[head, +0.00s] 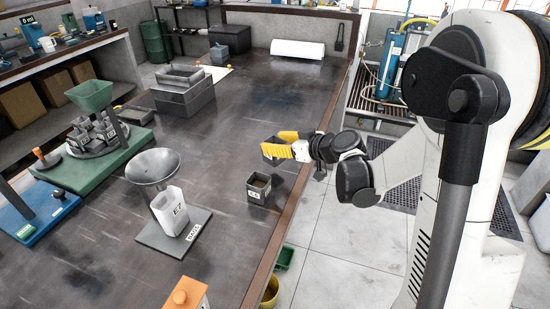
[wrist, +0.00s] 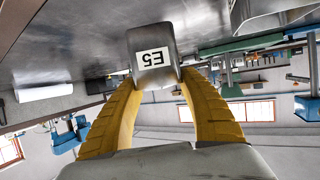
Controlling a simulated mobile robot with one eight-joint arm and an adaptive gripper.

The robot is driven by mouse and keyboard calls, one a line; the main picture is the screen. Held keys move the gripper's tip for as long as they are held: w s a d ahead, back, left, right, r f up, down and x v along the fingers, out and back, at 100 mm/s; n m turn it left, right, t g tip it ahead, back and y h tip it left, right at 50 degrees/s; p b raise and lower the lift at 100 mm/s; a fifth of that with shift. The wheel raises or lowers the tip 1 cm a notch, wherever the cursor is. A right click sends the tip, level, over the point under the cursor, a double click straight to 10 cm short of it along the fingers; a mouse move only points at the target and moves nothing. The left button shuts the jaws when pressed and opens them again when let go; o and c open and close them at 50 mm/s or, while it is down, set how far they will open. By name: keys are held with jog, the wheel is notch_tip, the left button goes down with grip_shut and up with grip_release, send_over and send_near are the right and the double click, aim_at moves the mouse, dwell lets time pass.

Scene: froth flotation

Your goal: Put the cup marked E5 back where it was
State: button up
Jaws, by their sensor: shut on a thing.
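My gripper (head: 283,142) has yellow fingers and is shut on a grey metal cup (head: 272,154), above the right side of the dark table. In the wrist view the cup marked E5 (wrist: 152,75) sits between the fingertips (wrist: 155,85), its white label upside down in the picture. Another square grey cup (head: 258,188) with a white label stands on the table below and slightly left of the held cup; its label is too small to read. A round carousel (head: 92,150) on a green base holds several similar cups under a green funnel.
A metal funnel (head: 153,165) and a white labelled container (head: 170,212) stand on a grey plate (head: 150,236). Stacked metal trays (head: 184,97) stand farther back. An orange-topped box (head: 182,296) is at the near edge. The table's middle is mostly clear.

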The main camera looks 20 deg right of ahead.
jog(key=shift+f+b, duration=1.05)
jog(key=shift+f, duration=0.9)
jog(key=shift+f, duration=0.2)
jog(key=o, duration=1.3)
jog(key=shift+r, duration=0.1)
